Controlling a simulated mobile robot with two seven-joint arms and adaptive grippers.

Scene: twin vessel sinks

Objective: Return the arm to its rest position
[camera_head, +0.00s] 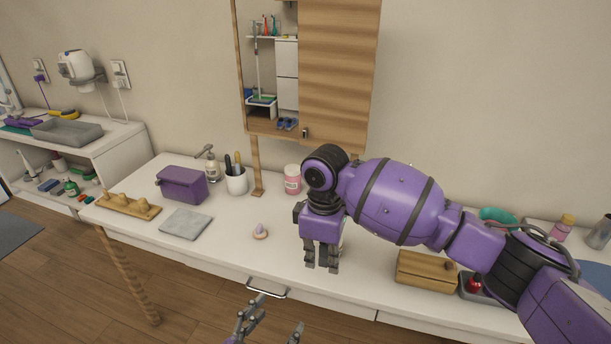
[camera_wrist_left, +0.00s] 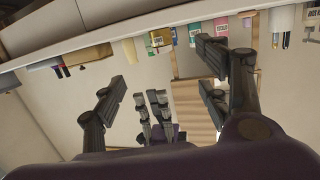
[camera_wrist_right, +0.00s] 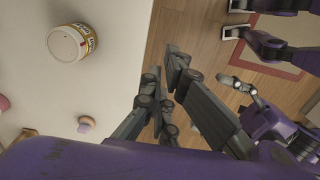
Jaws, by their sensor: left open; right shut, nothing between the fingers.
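My right arm reaches in from the right in the head view, over the white counter (camera_head: 225,245). Its gripper (camera_head: 322,266) points down with its fingers together and nothing between them. The right gripper's fingers also fill the middle of the right wrist view (camera_wrist_right: 166,80). My left gripper (camera_head: 268,328) is low at the bottom edge of the head view, in front of the counter, with its fingers spread and empty. Its dark fingers stand wide apart in the left wrist view (camera_wrist_left: 158,95). Most of the left arm is out of the head view.
A drawer handle (camera_head: 267,290) juts from the counter front near the left gripper. A wooden box (camera_head: 425,270) lies under the right arm. A purple box (camera_head: 181,185) stands further left.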

